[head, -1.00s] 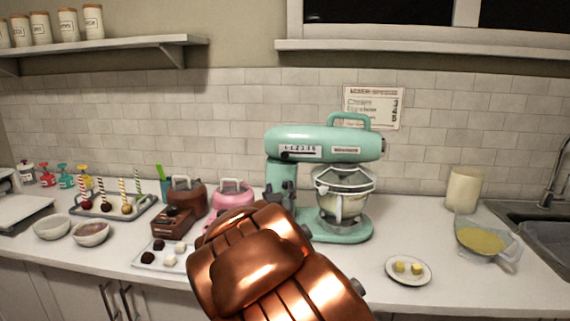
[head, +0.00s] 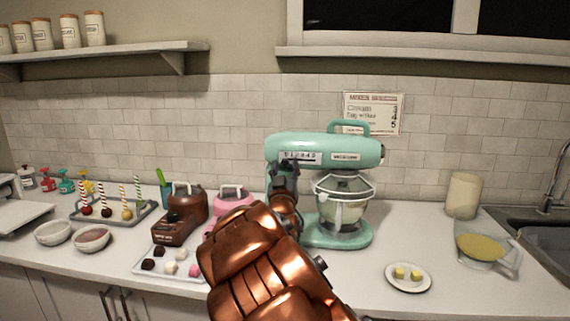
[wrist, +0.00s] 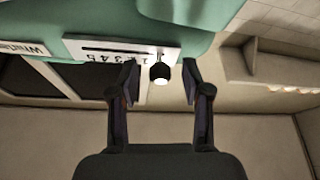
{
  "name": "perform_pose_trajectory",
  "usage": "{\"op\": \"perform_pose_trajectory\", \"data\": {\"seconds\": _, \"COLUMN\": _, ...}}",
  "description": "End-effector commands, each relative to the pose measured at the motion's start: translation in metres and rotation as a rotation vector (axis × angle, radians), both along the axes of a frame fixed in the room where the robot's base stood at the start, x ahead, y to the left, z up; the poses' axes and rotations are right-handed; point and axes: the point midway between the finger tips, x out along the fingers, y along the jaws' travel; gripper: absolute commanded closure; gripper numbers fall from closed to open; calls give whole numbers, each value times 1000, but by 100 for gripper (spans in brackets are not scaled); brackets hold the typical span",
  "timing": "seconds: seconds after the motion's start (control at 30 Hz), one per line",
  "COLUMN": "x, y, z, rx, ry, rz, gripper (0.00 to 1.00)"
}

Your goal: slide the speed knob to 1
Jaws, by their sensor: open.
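The mint-green stand mixer (head: 345,150) stands on the counter with a white speed scale (head: 312,157) on its head. In the wrist view the scale (wrist: 112,52) appears upside down, with a dark slot and digits. The small dark speed knob (wrist: 160,70) has a bright end and sits near the scale's right end there, which is the left end in the head view. The exact digit beside it is hard to read. My gripper (wrist: 160,78) is open, with one finger on each side of the knob and gaps visible. In the head view my gripper (head: 284,168) covers the scale's left end.
The mixer bowl (head: 342,205) hangs under the head. A butter plate (head: 408,277) and pouring bowl (head: 485,250) are right. A paper sign (head: 373,110) is behind.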

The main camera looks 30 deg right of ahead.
Motion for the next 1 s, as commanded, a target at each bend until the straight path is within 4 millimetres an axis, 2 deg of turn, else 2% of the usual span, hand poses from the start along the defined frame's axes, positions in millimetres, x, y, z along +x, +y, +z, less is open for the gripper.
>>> {"op": "perform_pose_trajectory", "data": {"seconds": 0.2, "x": 8, "y": -6, "z": 4, "rx": 0, "ry": 0, "rz": 0, "gripper": 52}}
{"op": "perform_pose_trajectory", "data": {"seconds": 0.5, "x": 8, "y": -6, "z": 3, "rx": 1, "ry": 1, "rz": 0, "gripper": 53}}
{"op": "perform_pose_trajectory", "data": {"seconds": 0.9, "x": 8, "y": -6, "z": 4, "rx": 1, "ry": 1, "rz": 0, "gripper": 94}}
{"op": "perform_pose_trajectory", "data": {"seconds": 1.0, "x": 8, "y": -6, "z": 4, "rx": 1, "ry": 1, "rz": 0, "gripper": 100}}
